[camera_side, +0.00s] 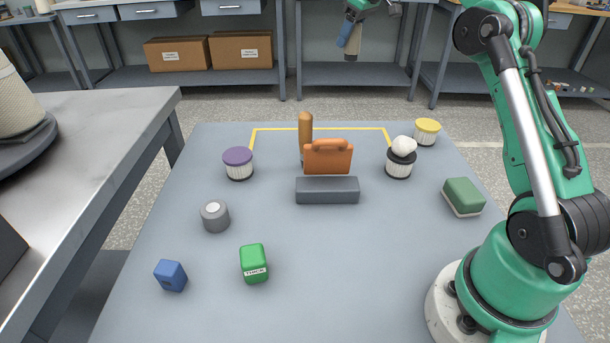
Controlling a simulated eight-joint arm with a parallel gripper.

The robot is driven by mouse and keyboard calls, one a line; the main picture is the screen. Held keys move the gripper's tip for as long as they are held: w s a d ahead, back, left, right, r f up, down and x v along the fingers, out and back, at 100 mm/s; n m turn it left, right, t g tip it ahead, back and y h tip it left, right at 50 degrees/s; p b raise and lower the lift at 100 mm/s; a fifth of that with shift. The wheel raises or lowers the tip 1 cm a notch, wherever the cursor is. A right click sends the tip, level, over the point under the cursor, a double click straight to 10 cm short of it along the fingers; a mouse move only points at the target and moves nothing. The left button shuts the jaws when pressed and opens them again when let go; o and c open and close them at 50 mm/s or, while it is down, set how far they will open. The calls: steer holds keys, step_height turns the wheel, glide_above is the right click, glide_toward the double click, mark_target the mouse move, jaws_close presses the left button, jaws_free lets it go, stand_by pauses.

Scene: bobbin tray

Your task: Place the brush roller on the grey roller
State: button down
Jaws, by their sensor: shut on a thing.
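My gripper (353,27) is at the top of the view, high above and beyond the far edge of the table as pictured. It is shut on a small tan and dark thing (352,46), which looks like the brush roller; a blue part beside it hides some of it. The grey roller (215,216) is a short grey cylinder with a lighter top, standing on the left part of the table, well apart from my gripper. Nothing lies on its top.
An orange case (328,157) and a brown upright post (305,135) stand behind a grey block (327,190). Purple-topped (238,164), white-topped (400,164) and yellow-topped (427,132) pots, a green-topped block (463,196), a green box (254,263) and a blue block (171,275) stand around.

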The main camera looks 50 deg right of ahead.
steer(key=w+a+r+n+y, duration=0.1)
steer(key=w+a+r+n, duration=0.15)
steer(key=a, duration=0.95)
steer(key=n+g+y, duration=0.2)
steer(key=n, duration=0.5)
glide_above(208, 208)
step_height(208, 208, down, 18)
steer(key=shift+r, duration=0.1)
steer(key=shift+c, duration=2)
jaws_free()
